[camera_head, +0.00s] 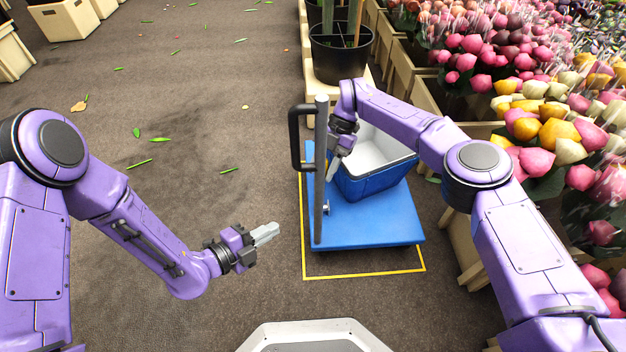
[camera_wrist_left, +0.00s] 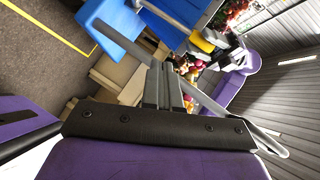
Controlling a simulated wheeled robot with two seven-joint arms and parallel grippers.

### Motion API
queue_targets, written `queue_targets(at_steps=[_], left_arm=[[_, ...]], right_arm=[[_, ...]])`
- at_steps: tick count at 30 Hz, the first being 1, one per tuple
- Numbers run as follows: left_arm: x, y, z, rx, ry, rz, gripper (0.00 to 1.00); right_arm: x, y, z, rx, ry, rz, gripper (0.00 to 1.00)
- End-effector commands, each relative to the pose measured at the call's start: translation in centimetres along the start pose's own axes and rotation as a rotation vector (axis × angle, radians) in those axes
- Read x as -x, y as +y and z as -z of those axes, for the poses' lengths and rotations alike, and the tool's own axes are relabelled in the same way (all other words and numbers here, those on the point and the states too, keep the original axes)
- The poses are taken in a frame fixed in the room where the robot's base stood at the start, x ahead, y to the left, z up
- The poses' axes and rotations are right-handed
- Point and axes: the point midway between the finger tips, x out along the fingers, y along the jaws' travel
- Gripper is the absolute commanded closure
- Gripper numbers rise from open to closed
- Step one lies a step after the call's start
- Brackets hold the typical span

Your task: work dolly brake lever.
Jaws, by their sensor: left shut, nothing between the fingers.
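The blue dolly (camera_head: 375,228) stands on the floor with a grey upright post (camera_head: 319,190) at its left side and a black handle (camera_head: 293,140) on that post. A small metal fitting (camera_head: 326,209) sits low by the post; I cannot tell whether it is the brake lever. My left gripper (camera_head: 268,233) is shut and empty, left of the dolly and apart from it. Its closed fingers also show in the left wrist view (camera_wrist_left: 164,85). My right gripper (camera_head: 333,168) is beside the post, over the cooler's left edge; its finger opening is unclear.
A blue cooler with a white inside (camera_head: 375,182) stands on the dolly. A yellow floor outline (camera_head: 365,275) surrounds the dolly. A black pot (camera_head: 340,55) is behind it. Flower crates (camera_head: 430,95) line the right side. The left floor is open, with scattered leaves.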

Motion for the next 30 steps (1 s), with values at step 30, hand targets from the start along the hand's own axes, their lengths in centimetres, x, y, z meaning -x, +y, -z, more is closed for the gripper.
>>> queue_targets(at_steps=[30], left_arm=[[-13.5,-8.0,2.0,-0.338,0.127,0.213,1.0]], right_arm=[[-0.5,-0.4,-0.6,-0.005,-0.006,0.009,1.0]])
